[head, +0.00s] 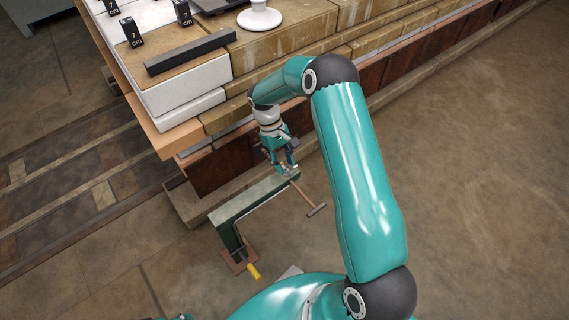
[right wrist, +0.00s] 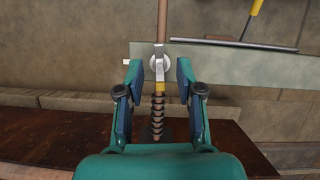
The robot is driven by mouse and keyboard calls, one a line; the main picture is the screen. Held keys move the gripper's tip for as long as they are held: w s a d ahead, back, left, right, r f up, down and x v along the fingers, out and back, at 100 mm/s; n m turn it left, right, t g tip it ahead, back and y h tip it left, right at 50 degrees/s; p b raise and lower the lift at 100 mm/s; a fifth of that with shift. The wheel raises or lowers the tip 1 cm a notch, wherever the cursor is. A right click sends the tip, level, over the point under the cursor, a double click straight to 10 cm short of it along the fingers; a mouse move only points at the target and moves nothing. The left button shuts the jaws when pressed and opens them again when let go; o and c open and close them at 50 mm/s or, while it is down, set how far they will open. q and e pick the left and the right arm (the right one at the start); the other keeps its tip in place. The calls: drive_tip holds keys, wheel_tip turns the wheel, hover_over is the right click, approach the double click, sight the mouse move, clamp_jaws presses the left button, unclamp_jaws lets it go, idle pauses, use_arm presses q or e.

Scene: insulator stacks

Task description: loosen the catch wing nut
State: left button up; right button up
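In the right wrist view a silver round piece with a upright bar across it, which looks like the catch wing nut (right wrist: 160,62), sits at the edge of a grey-green beam (right wrist: 225,60). A short yellow part and a dark ribbed rod (right wrist: 158,110) run below it. My right gripper (right wrist: 159,74) is open, with one finger on each side of this line and a visible gap on both sides. In the head view my right gripper (head: 286,165) is at the upper end of the green beam (head: 250,198) and hides the nut there.
A bar with a crosspiece (head: 316,209) sticks out right of the beam. A yellow handle (head: 253,271) is near its lower end. A stepped block stack (head: 190,88) with a dark bar (head: 190,51) stands behind. The floor at right is clear.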

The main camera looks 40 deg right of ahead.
drive_tip(key=v, duration=1)
drive_tip(key=shift+w+r, duration=0.25)
drive_tip(key=shift+r, duration=0.1)
